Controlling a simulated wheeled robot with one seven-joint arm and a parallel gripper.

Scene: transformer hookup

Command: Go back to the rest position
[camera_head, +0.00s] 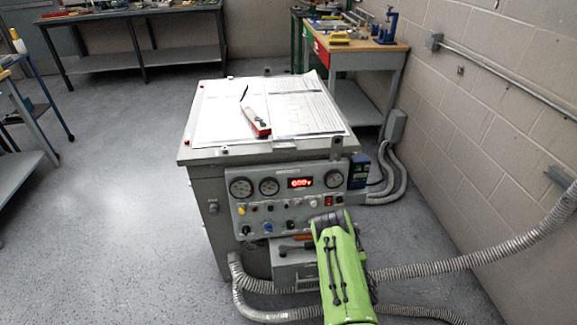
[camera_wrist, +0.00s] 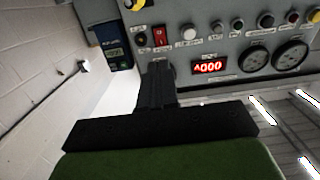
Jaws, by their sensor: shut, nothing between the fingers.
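My green arm (camera_head: 342,268) reaches up from the bottom of the head view to the front of a grey transformer cabinet. In the wrist view my gripper (camera_wrist: 158,72) shows as black fingers close together, shut and empty, pointing at the control panel (camera_wrist: 235,45). The fingertips lie below the red rocker switch (camera_wrist: 159,36) in that picture; I cannot tell whether they touch the panel. The panel also shows in the head view (camera_head: 262,208), with gauges, knobs and a lit red display (camera_head: 300,183). My arm hides part of the panel's lower right.
Papers (camera_head: 225,115) and a red-and-white device (camera_head: 256,121) lie on the cabinet top. Grey conduits (camera_head: 480,258) run on the right by the block wall. A wooden-topped workbench (camera_head: 350,45) stands behind. The floor at left (camera_head: 120,200) is clear.

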